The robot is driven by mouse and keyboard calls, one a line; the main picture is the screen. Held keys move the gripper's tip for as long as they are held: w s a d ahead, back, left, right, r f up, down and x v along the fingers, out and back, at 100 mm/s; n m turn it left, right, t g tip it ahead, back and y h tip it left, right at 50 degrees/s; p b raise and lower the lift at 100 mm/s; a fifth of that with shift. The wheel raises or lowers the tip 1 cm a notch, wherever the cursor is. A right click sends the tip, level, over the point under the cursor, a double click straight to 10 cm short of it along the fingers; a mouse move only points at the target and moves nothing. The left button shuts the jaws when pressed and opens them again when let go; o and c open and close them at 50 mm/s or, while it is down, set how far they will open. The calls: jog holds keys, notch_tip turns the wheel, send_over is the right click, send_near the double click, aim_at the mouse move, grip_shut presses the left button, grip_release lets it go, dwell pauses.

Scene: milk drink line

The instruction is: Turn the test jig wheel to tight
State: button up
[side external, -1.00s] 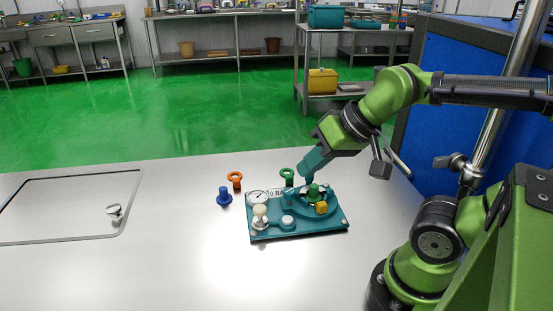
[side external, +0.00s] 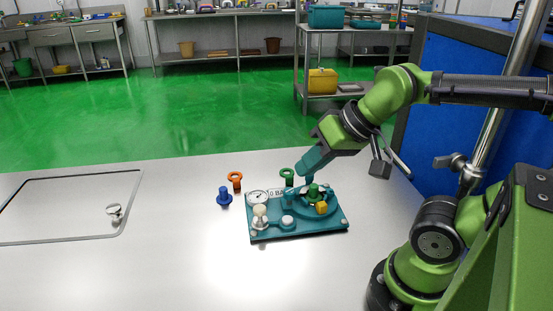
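The test jig (side external: 298,225) is a teal plate on the steel table. It carries a round white gauge (side external: 257,197), a cream knob (side external: 260,211), a white button (side external: 287,220) and, at its right part, a teal wheel (side external: 325,211) with a green hub (side external: 313,191) and a yellow block (side external: 321,208). My gripper (side external: 298,187) comes down from the upper right to the wheel's back left side. Its fingertips are small here and blend with the teal of the jig, so I cannot tell whether they grip the wheel rim.
A blue peg piece (side external: 224,197), an orange ring piece (side external: 235,180) and a green ring piece (side external: 287,176) stand behind and left of the jig. A framed panel with a metal knob (side external: 115,212) lies at the left. The table front is clear.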

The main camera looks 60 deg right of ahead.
jog(key=o, duration=0.5)
jog(key=shift+w+d+f+m+g+h, duration=0.3)
jog(key=shift+w+d+f+g, duration=0.1)
jog(key=shift+w+d+f, duration=0.25)
jog(key=o, duration=0.4)
jog(key=shift+n+g+h, duration=0.4)
jog(key=shift+n+g, duration=0.3)
jog(key=shift+g, duration=0.2)
jog(key=w+d, duration=0.1)
jog(key=w, duration=0.1)
jog(key=w+d, duration=0.2)
jog(key=shift+d+f, duration=0.1)
jog(key=shift+f, duration=0.1)
jog(key=n+g, duration=0.4)
jog(key=n, duration=0.7)
send_over(290, 190)
jog(key=f, duration=0.1)
jog(key=n, duration=0.4)
jog(key=shift+g+h, duration=0.3)
notch_tip(290, 190, down, 16)
jog(key=shift+r, duration=0.1)
jog(key=c, duration=1)
